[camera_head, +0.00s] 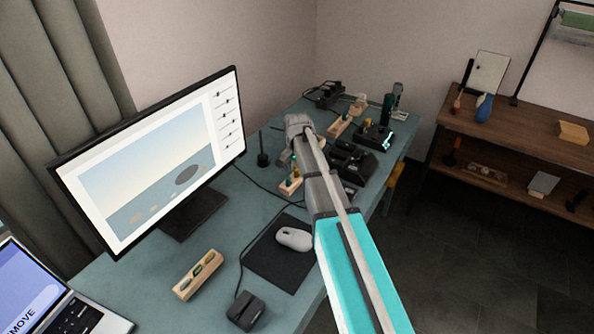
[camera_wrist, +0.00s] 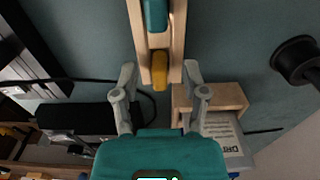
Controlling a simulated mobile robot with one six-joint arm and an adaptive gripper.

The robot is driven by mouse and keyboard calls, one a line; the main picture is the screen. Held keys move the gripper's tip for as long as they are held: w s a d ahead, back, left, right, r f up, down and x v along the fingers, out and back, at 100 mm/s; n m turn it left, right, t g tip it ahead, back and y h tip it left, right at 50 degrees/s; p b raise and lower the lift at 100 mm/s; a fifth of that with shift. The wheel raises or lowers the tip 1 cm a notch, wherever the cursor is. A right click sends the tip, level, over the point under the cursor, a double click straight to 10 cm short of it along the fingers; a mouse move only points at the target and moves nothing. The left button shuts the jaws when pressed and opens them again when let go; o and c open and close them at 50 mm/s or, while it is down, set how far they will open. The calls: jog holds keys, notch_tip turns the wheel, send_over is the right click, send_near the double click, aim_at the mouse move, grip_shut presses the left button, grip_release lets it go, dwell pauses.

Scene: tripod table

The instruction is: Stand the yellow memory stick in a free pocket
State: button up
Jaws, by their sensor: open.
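In the wrist view the yellow memory stick (camera_wrist: 160,70) sits at the near end of a wooden holder (camera_wrist: 138,45), between my gripper's fingertips (camera_wrist: 160,74). My gripper is open, with one finger either side of the stick and visible gaps. I cannot tell how far above the stick the fingers are. A teal stick (camera_wrist: 155,14) stands in the same holder. A second wooden block (camera_wrist: 212,95) lies beside the right finger, with a lettered pale card (camera_wrist: 228,138) by it. Free pockets are not clear in this view. In the head view my arm hides my fingertips.
On the blue-green desk (camera_head: 225,215) are a monitor (camera_head: 150,150), a mouse (camera_head: 294,238), a wooden holder with sticks (camera_head: 198,275) and another small holder beside my arm (camera_head: 291,186). Dark devices (camera_head: 351,161) crowd behind the arm. A black round-based object (camera_wrist: 295,62) stands right in the wrist view.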

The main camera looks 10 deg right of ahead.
aim_at(297, 169)
jog(key=shift+r+p, duration=3.95)
jog(key=shift+r, duration=0.1)
jog(key=s+a+r+n+p, duration=0.1)
jog(key=s+n, duration=0.8)
jog(key=s, duration=1.5)
jog(key=shift+a+r+p, duration=0.2)
jog(key=shift+r+p, duration=0.25)
jog(key=shift+r, duration=0.05)
jog(key=shift+s, duration=0.1)
